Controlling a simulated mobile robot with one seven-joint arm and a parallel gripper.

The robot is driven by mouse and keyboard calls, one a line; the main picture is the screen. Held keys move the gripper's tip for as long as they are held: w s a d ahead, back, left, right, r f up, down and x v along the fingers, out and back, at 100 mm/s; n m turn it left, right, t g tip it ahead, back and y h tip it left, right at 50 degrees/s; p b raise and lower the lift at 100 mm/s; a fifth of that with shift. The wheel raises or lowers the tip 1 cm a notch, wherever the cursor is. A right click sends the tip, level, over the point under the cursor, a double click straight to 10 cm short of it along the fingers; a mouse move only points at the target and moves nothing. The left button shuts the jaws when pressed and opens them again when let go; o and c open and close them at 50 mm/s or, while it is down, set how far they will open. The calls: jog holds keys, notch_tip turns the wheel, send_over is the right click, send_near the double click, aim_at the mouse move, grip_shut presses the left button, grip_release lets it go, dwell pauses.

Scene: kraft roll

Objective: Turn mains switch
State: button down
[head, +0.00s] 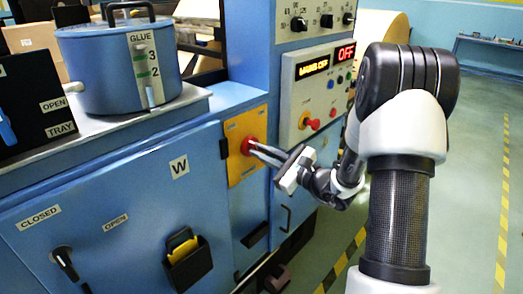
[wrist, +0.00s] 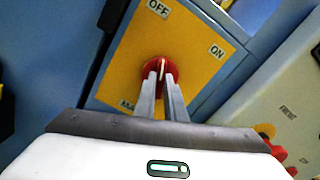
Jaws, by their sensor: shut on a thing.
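The mains switch is a red round knob (wrist: 158,70) on a yellow plate (wrist: 200,50). In the wrist view the plate bears an OFF label at the top and an ON label at the right; a third label at lower left is partly hidden. The knob's pale bar points up, between the OFF and ON labels. My gripper (wrist: 161,78) is shut on the knob, one finger on each side. In the head view the red knob (head: 248,145) shows at the fingertips of my gripper (head: 256,148), on the yellow plate (head: 237,128).
A control panel (head: 318,90) with a display reading OFF and a red mushroom button stands right of the switch. A blue glue pot (head: 105,75) stands on the cabinet top. A door (head: 120,215) below has a black handle and a black holder (head: 187,258). Open floor lies at right.

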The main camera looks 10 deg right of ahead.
jog(key=m+p, duration=0.2)
jog(key=m, duration=0.2)
jog(key=shift+r, duration=0.15)
jog(key=m+p, duration=0.3)
jog(key=shift+m, duration=0.3)
jog(key=m+p, duration=0.3)
jog(key=shift+m+p, duration=1.25)
jog(key=shift+m, duration=0.45)
jog(key=shift+f, duration=0.2)
jog(key=c, duration=1.8)
grip_release()
jog(key=shift+s, duration=0.1)
jog(key=v, duration=1.7)
jog(key=shift+s+d+r, duration=0.1)
